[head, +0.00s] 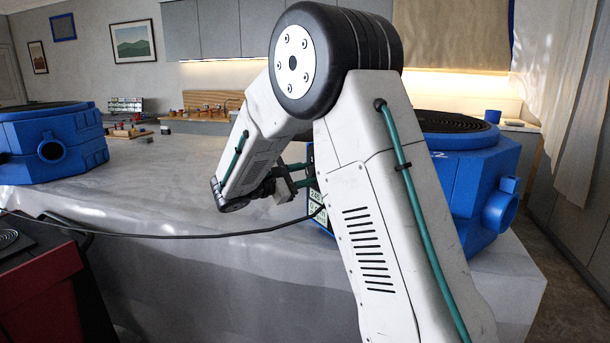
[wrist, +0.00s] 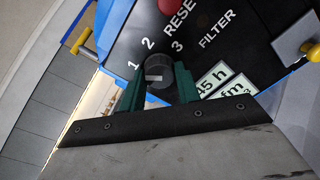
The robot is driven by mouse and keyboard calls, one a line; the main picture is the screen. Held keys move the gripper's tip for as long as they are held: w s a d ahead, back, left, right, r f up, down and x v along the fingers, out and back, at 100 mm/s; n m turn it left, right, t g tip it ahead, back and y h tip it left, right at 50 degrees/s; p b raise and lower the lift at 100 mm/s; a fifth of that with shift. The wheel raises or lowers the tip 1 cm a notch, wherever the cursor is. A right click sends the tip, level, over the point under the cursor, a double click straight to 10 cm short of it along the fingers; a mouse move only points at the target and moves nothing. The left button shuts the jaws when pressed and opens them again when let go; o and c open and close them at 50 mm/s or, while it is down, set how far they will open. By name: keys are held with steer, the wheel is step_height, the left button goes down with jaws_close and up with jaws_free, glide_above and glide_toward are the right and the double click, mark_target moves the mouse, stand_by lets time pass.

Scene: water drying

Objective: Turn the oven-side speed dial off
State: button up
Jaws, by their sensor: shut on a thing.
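The speed dial (wrist: 156,72) is a small dark round knob with a pale mark on its face, in the wrist view. It sits on a black control panel (wrist: 225,65) beside the printed numbers 1, 2 and 3. I cannot tell for sure which number the mark points to. My gripper (wrist: 160,84) has its two green fingers shut on the dial, one at each side. In the head view my gripper (head: 298,183) is at the panel side of the right blue machine (head: 478,185). My arm hides most of that panel and the dial there.
A red button (wrist: 199,5), RESET and FILTER lettering and pale readouts (wrist: 213,80) are near the dial. Another blue machine (head: 60,145) stands at the left of the cloth-covered table (head: 180,180). A black cable (head: 170,236) crosses in front. A red unit (head: 40,290) is lower left.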

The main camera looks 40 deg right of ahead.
steer(key=n, duration=0.5)
steer(key=shift+n, duration=0.3)
steer(key=n, duration=0.5)
steer(key=shift+s, duration=0.1)
steer(key=shift+n, duration=0.3)
steer(key=o, duration=1)
steer(key=shift+c, duration=0.2)
steer(key=a, duration=0.8)
steer(key=shift+f, duration=0.1)
